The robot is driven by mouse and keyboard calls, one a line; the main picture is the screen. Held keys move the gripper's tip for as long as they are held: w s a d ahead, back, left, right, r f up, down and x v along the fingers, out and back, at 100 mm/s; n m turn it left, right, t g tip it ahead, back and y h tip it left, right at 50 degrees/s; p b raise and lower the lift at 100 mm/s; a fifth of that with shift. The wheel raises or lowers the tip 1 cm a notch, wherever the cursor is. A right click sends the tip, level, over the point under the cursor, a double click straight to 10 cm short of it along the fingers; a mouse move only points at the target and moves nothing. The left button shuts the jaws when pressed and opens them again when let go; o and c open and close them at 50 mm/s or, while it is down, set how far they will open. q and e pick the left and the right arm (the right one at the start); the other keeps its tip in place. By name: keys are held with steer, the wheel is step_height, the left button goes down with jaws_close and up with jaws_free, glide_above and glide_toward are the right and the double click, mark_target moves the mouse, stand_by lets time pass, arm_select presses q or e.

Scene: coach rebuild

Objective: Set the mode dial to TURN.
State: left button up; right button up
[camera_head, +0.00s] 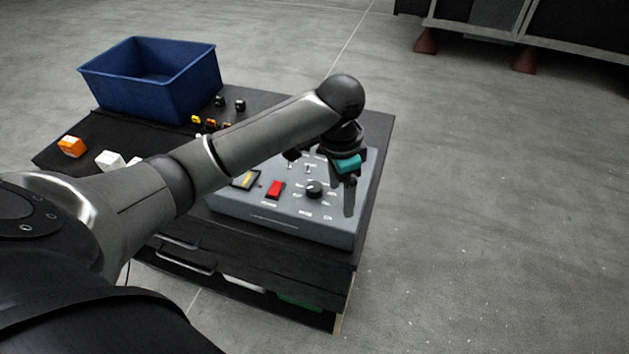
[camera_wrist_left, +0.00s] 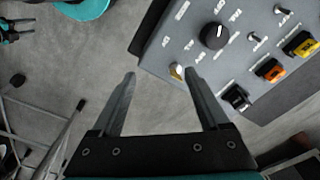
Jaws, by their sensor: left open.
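The mode dial (camera_head: 314,188) is a round black knob on the sloped grey control panel (camera_head: 300,225). In the left wrist view the dial (camera_wrist_left: 214,36) shows a pale pointer mark, with small labels around it too blurred to read surely. My left gripper (camera_head: 349,197) hangs over the panel's right part, just right of the dial. In the left wrist view its fingers (camera_wrist_left: 160,74) are apart with nothing between them, and the dial lies beyond the right fingertip. A dark and teal part at that view's left edge may be my right gripper (camera_wrist_left: 15,30); its jaws are unclear.
A red switch (camera_head: 275,189) and a yellow-marked switch (camera_head: 246,180) sit left of the dial. A small pale knob (camera_wrist_left: 177,71) shows beside the right fingertip. A blue bin (camera_head: 150,80) and an orange block (camera_head: 71,147) stand on the dark bench. Open floor lies right.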

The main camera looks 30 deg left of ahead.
arm_select(q)
step_height(320, 180, up, 9)
steer(key=n, duration=0.2)
glide_above(314, 186)
steer(key=shift+m+g, duration=0.3)
step_height(314, 186, down, 15)
steer(key=shift+b, duration=0.85)
jaws_close()
